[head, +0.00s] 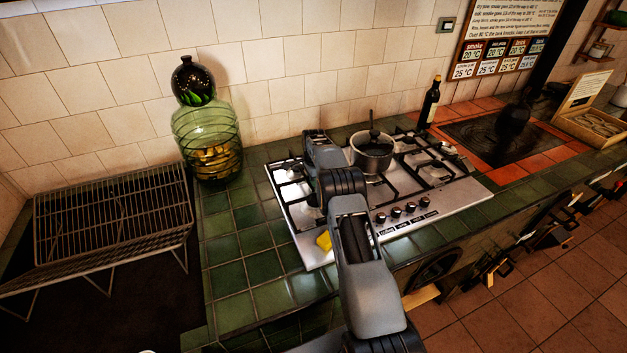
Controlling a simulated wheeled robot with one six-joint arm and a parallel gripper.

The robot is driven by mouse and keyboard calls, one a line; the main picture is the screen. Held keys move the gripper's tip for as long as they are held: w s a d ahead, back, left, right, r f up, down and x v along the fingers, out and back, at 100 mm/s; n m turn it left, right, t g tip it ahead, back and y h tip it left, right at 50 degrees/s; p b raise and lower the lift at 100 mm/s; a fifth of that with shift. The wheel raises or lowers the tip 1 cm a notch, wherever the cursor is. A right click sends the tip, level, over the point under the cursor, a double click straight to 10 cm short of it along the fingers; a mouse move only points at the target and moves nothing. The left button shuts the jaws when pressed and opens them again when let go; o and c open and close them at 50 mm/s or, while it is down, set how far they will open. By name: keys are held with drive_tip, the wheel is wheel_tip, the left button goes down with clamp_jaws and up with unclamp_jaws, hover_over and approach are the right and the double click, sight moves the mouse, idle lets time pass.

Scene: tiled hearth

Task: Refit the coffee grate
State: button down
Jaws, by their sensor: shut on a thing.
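A steel gas hob (299,236) is set in the green tiled counter, with black pan grates (440,172) over its burners. A small pot (372,156) with a dark upright handle stands on a middle grate. My gripper (313,137) is over the left part of the hob, shut on a dark grate. My wrist and forearm hide the fingertips and most of that grate. Dark bars show just left of the wrist, and I cannot tell whether they touch the hob.
A yellow piece (324,241) lies on the hob's front left corner. A green glass jar (207,140) and a wire rack (113,215) stand left. A dark bottle (430,103) stands behind the hob. Several knobs (410,208) line its front. Green tiles left of the hob are clear.

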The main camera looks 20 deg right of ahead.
drive_tip(key=shift+f, duration=0.2)
idle(0.6)
drive_tip(key=c, duration=1.2)
unclamp_jaws()
drive_tip(key=shift+o, duration=0.2)
drive_tip(key=shift+s+f, duration=0.1)
drive_tip(key=shift+f, duration=0.05)
wheel_tip(320, 180, up, 14)
drive_tip(key=shift+b, duration=0.45)
